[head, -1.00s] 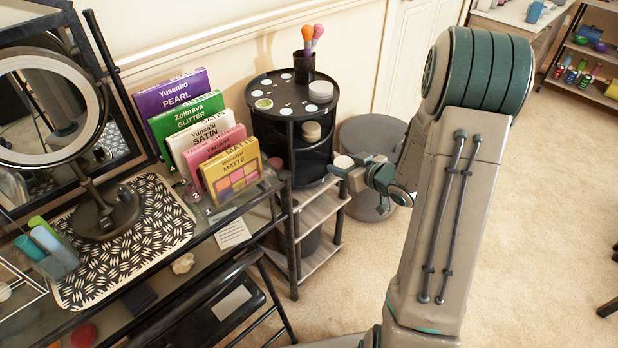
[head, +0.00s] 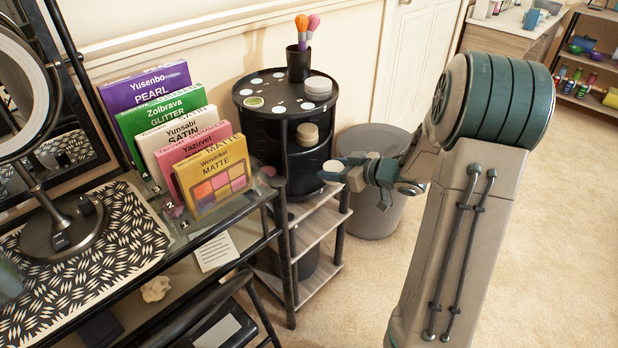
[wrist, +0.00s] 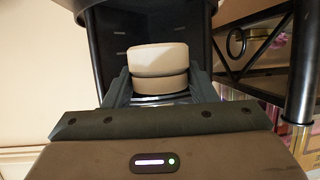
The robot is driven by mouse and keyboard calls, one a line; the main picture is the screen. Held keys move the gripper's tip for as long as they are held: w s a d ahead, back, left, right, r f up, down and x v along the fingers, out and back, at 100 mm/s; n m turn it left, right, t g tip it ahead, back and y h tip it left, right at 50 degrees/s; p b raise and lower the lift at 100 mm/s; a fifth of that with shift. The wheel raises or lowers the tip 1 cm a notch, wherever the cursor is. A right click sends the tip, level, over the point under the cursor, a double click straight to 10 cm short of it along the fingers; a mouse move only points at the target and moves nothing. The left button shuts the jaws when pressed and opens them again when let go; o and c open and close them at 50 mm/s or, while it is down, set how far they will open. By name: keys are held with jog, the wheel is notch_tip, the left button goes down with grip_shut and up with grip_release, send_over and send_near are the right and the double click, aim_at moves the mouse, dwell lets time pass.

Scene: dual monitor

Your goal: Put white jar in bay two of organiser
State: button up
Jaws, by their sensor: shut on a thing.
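My gripper (head: 358,170) is shut on the white jar (head: 334,169), held in the air at its tips. In the wrist view the jar (wrist: 160,62) shows as a cream, two-tiered round form between the fingers. A clear organiser with number labels 1 (head: 185,224), 2 (head: 170,203) and 3 (head: 155,187) stands on the glass desk, left of my gripper and apart from it. Colourful palette boxes (head: 213,172) stand behind the labels. The bay floors are partly hidden.
A round black tiered stand (head: 285,150) with jars and a brush cup (head: 298,65) is between the desk and my gripper. A mirror (head: 20,85) stands on a patterned mat (head: 110,250). Carpet is clear at right.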

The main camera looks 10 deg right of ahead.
jog(key=b, duration=0.3)
send_over(309, 182)
jog(key=shift+s+f, duration=0.15)
jog(key=shift+f, duration=0.4)
notch_tip(309, 182, down, 5)
jog(key=b, duration=0.2)
jog(key=shift+d+f+b, duration=0.15)
jog(key=shift+f+b, duration=0.05)
jog(key=shift+b, duration=0.2)
jog(key=shift+f+b, duration=0.25)
jog(key=shift+b, duration=0.1)
jog(key=shift+f, duration=0.1)
jog(key=o, duration=0.8)
jog(key=shift+c, duration=0.2)
